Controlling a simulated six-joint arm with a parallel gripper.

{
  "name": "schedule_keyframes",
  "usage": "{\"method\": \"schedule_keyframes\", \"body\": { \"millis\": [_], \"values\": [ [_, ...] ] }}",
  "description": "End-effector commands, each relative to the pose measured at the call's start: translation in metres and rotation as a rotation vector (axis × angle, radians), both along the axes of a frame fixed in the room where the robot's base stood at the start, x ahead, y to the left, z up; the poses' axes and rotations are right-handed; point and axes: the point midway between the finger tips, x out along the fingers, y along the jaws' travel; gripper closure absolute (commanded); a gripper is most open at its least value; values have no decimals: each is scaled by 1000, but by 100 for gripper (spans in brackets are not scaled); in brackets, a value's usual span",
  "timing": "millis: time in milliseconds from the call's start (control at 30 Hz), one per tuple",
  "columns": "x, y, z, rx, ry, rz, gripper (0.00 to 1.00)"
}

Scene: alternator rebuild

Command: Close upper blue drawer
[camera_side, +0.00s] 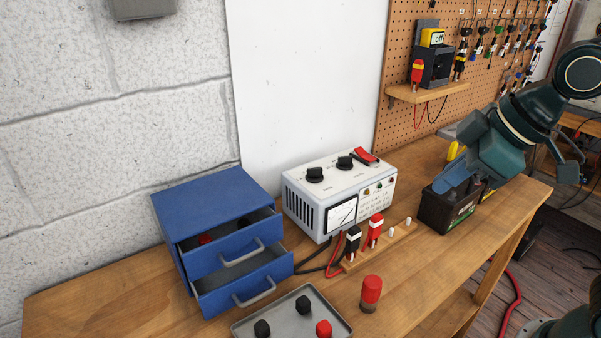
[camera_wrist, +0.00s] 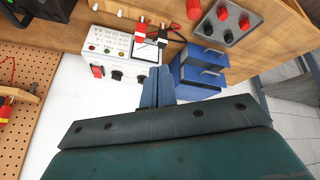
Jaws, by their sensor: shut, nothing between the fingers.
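The blue cabinet (camera_side: 205,198) stands against the wall at the left of the bench. Its upper drawer (camera_side: 206,264) is pulled out, with a red item and a dark item visible inside. The lower drawer (camera_side: 217,299) below it is also pulled out. Both have grey bar handles. In the wrist view the cabinet with its open drawers (camera_wrist: 204,76) appears inverted, right of the fingers. My gripper (camera_side: 440,187) is shut and empty. It is at the right of the side view, far from the drawers, in front of or above the black battery. Its blue fingers (camera_wrist: 157,78) show in the wrist view.
A white test unit (camera_side: 325,180) stands between the cabinet and my gripper. Red and black clamps (camera_side: 375,228) stand in front of it. A grey tray (camera_side: 290,318) with knobs and a red cylinder (camera_side: 371,291) sit near the front. A black battery (camera_side: 447,208) is at right.

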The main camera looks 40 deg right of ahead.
Motion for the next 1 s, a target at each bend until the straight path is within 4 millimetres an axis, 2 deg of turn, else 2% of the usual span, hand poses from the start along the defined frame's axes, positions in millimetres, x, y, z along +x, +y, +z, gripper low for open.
{"method": "schedule_keyframes", "body": {
  "millis": [100, 300, 500, 600, 700, 800, 1000],
  "values": [
    [22, 33, -4, -42, -18, 167, 100],
    [49, 94, -14, -110, -68, 438, 100],
    [64, 157, -29, -169, -124, 683, 100],
    [66, 181, -37, -189, -148, 772, 100],
    [67, 196, -41, -202, -164, 827, 100],
    [67, 203, -43, -209, -174, 854, 100],
    [67, 204, -44, -210, -177, 859, 100]
  ]
}}
